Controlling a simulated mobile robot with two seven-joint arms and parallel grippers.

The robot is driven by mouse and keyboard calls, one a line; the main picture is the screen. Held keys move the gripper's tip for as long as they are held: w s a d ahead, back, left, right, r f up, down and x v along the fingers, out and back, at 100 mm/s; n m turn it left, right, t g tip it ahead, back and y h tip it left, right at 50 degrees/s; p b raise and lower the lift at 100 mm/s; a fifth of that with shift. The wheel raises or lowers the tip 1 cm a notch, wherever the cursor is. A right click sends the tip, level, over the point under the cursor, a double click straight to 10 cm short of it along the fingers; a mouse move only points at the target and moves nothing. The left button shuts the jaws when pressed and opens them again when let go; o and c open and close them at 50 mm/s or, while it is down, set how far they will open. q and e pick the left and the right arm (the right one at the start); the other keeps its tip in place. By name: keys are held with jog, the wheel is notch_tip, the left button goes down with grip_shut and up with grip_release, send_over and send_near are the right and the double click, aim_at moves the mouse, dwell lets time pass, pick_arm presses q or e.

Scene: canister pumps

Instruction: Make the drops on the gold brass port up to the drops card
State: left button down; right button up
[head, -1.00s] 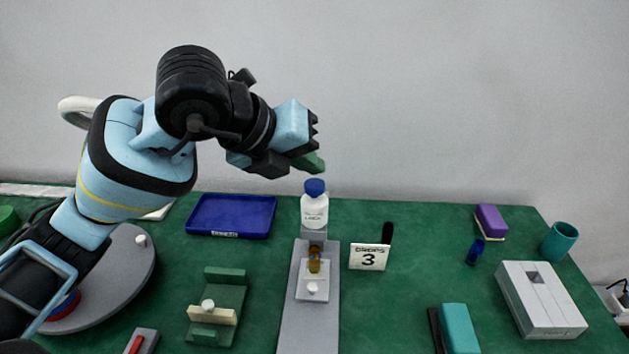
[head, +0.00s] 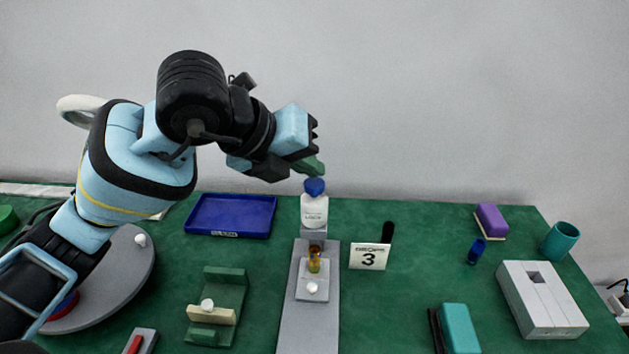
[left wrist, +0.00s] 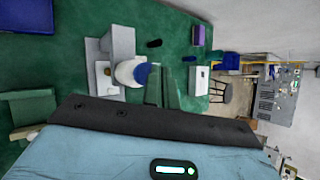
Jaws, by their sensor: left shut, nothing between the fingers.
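A white bottle (head: 314,211) with a blue cap (head: 315,187) stands upright at the far end of a grey stand (head: 310,322). The small gold brass port (head: 314,263) sits in front of it; any drops on it are too small to count. The drops card (head: 369,258), showing a 3, stands to its right. My left gripper (head: 313,166) is shut and empty, its green fingertips at the top of the blue cap, seemingly touching it. In the left wrist view the fingers (left wrist: 165,87) are beside the cap (left wrist: 141,74). My right gripper is not in view.
A blue tray (head: 231,232) lies behind left, and a green holder (head: 217,312) is left of the stand. A grey box (head: 541,300), teal cup (head: 560,241) and purple block (head: 491,218) are at the right.

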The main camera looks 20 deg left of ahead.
pick_arm(q)
jog(key=shift+f, duration=0.25)
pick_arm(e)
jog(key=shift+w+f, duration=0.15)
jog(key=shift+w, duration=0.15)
pick_arm(q)
jog(key=shift+f+b, duration=0.3)
jog(key=shift+f, duration=0.15)
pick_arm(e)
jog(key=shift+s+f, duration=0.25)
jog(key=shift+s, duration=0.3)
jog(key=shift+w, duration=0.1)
pick_arm(q)
jog(key=shift+r+p, duration=0.55)
jog(key=shift+r, duration=0.55)
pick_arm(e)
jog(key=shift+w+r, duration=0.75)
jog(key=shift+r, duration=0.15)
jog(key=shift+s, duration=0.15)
pick_arm(q)
jog(key=shift+r+p, duration=0.1)
jog(key=shift+p, duration=0.2)
